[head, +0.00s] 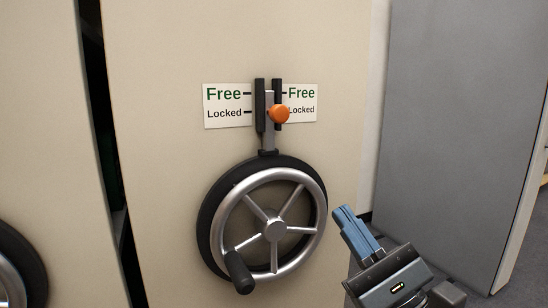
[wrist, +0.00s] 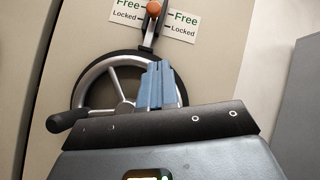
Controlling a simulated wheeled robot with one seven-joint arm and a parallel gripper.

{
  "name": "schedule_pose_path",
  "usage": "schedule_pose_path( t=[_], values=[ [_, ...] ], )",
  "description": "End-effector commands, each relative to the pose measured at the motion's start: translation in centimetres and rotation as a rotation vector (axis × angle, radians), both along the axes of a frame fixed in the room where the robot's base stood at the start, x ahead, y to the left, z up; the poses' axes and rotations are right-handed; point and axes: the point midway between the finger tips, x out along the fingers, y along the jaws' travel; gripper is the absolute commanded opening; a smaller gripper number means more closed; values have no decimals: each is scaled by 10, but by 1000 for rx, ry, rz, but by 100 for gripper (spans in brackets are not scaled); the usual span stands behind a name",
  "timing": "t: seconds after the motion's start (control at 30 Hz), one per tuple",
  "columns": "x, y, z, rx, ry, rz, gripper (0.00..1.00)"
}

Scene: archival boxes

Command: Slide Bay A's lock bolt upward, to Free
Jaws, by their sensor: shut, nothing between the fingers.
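The lock bolt is a grey bar with an orange knob (head: 279,113), set in a dark vertical guide (head: 260,105) on the beige panel. The knob sits level with the Locked marks, below the Free marks. The label plate (head: 228,106) carries Free above Locked on both sides of the guide. In the wrist view the orange knob (wrist: 153,9) is at the top edge, partly cut off. My gripper (head: 343,212) is shut and empty, its blue fingers to the lower right of the knob and apart from it. The fingers also show in the wrist view (wrist: 156,84), in front of the wheel.
A silver handwheel (head: 275,230) with a black rim and a dark crank handle (head: 238,271) is below the bolt. Part of another wheel (head: 20,265) shows at the left, past a dark gap. A grey panel (head: 455,110) stands at the right.

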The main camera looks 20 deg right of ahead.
Motion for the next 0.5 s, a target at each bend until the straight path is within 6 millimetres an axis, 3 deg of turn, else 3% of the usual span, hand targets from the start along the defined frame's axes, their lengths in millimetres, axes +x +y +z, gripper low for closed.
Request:
schedule_pose_path(
  t=[0.27,0.5],
  values=[
    [16,-1,17,-90,-35,-63,0],
    [48,6,47,-88,-34,-60,0]
  ],
)
